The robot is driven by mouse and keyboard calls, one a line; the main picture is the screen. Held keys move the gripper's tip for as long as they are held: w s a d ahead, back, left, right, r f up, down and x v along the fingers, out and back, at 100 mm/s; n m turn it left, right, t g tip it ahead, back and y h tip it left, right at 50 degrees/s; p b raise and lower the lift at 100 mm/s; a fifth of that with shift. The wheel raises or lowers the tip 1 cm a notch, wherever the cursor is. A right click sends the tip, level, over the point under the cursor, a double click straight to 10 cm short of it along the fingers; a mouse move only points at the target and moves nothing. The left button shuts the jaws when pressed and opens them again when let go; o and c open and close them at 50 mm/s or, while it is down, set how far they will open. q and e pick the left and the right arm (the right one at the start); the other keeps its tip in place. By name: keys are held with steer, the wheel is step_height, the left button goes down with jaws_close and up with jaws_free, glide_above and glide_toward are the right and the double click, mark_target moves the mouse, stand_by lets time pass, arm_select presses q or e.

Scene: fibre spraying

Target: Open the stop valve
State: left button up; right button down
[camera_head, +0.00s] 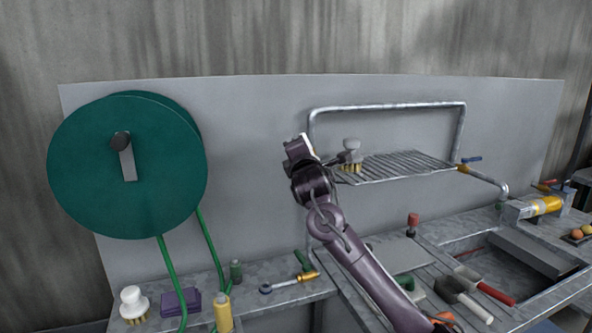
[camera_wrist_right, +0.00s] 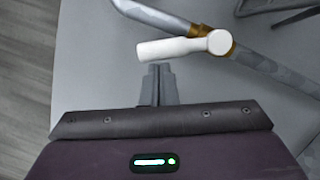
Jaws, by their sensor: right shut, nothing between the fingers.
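The stop valve shows in the right wrist view as a white lever handle (camera_wrist_right: 172,48) on a brass fitting (camera_wrist_right: 216,44) set in a metal pipe. The lever points left from its round hub, nearly level in the picture. My right gripper (camera_wrist_right: 159,69) is shut and empty, its fingertips just below the lever's middle. I cannot tell whether they touch it. In the head view my right arm reaches up to the left end of the pipe frame (camera_head: 390,106), and my wrist hides most of that spot. My left gripper is not in view.
A wire rack (camera_head: 400,166) with a brush (camera_head: 351,146) is close right of my wrist. A green hose reel (camera_head: 120,190) hangs left. Tools lie on the bench below, including a red-handled one (camera_head: 497,294).

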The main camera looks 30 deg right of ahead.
steer(key=shift+s+d+r+m+g+p, duration=0.1)
steer(key=shift+d+r+m+g+p, duration=0.25)
steer(key=shift+m+p, duration=0.45)
steer(key=shift+s+d+r+m+g+p, duration=0.1)
steer(key=shift+d+r+m+p, duration=0.35)
steer(key=shift+m, duration=0.6)
steer(key=shift+s+d+r+m+g+p, duration=0.1)
steer(key=shift+d+r+m+g+p, duration=0.15)
steer(key=shift+d+m+p, duration=0.55)
steer(key=shift+a, duration=0.25)
